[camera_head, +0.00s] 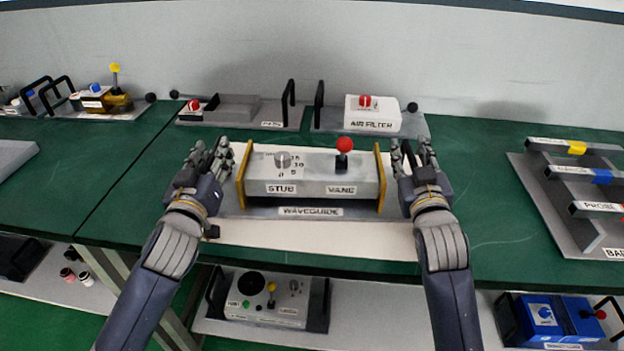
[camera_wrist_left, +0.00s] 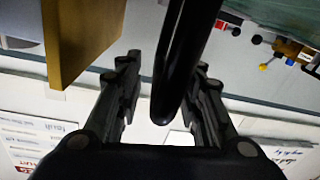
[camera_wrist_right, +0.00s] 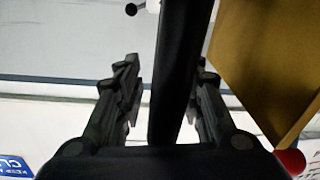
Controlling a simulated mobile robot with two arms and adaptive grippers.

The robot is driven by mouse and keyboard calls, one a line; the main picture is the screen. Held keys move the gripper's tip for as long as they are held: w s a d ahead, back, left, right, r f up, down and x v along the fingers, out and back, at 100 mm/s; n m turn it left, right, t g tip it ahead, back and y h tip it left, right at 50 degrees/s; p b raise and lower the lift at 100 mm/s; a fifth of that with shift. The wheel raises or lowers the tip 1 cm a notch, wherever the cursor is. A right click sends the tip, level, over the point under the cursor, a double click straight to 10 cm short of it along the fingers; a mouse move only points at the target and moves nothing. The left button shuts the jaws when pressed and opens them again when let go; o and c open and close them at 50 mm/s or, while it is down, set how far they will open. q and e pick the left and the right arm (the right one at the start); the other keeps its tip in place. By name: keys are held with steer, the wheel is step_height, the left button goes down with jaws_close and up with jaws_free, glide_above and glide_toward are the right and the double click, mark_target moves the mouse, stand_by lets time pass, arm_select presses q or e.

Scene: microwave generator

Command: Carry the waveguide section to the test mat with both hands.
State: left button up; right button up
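The waveguide section (camera_head: 311,211) is a grey box on a grey plate with gold end flanges, a silver knob and a red-topped lever. It stands on a pale cream mat (camera_head: 320,238), perhaps the test mat, in the middle of the green table. My left gripper (camera_head: 209,155) is at its left end, with a black handle (camera_wrist_left: 180,65) between its spread fingers. My right gripper (camera_head: 413,152) is at its right end, with another black handle (camera_wrist_right: 180,70) between its spread fingers. Gaps show beside both handles.
The air filter unit (camera_head: 373,125) and another handled unit (camera_head: 232,107) stand behind. A lower shelf holds a grey control unit (camera_head: 265,318) and a blue unit (camera_head: 550,318).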

arm_select(q)
jaws_close()
arm_select(e)
jaws_close()
